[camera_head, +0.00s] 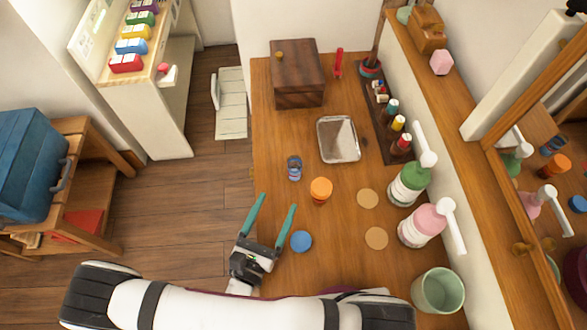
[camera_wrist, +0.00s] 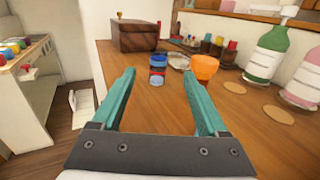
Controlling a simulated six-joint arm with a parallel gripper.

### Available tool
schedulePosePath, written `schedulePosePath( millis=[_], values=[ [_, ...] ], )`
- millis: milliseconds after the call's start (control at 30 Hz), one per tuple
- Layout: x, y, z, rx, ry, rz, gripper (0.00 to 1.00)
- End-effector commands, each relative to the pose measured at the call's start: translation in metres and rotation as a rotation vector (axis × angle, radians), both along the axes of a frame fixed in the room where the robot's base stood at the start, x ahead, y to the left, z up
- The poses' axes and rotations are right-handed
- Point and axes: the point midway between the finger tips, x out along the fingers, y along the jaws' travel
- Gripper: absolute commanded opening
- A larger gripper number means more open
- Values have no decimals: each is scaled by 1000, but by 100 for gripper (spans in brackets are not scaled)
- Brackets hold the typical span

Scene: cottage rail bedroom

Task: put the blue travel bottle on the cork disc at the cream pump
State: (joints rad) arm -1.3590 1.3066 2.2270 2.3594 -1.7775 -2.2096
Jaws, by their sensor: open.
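A blue round-topped thing (camera_head: 301,241), seen almost from above, stands on the wooden table just right of my gripper. A smaller blue thing with a reddish band (camera_head: 294,168) stands farther back and also shows in the wrist view (camera_wrist: 157,70). I cannot tell for certain which is the travel bottle. Two bare cork discs lie on the table: one by the green pump bottle (camera_head: 409,183), the back disc (camera_head: 367,198), and one by the pink pump bottle (camera_head: 425,222), the front disc (camera_head: 376,238). No label reads as cream. My gripper (camera_head: 273,205) is open and empty at the table's left edge.
An orange container (camera_head: 321,190) stands between the blue things and the discs. A metal tray (camera_head: 338,139), a wooden box (camera_head: 297,74) and a rack of small bottles (camera_head: 390,125) are behind. A green cup (camera_head: 438,291) stands front right. The table between blue thing and front disc is clear.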

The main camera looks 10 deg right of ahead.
Motion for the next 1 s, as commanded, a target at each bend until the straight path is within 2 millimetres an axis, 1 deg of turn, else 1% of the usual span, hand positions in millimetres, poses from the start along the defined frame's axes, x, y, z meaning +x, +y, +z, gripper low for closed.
schedulePosePath(
  millis=[67,200,300,400,567,700,800,1000],
  values=[
    [11,-7,0,-1,0,-5,76],
    [46,-26,0,-2,1,-9,76],
    [67,-36,0,0,0,-6,76],
    [82,-42,0,2,0,-5,76],
    [97,-49,0,2,-1,-3,76],
    [123,-62,2,3,-1,-5,76],
    [135,-68,2,1,0,-2,76],
    [139,-68,2,0,0,2,76]
  ],
)
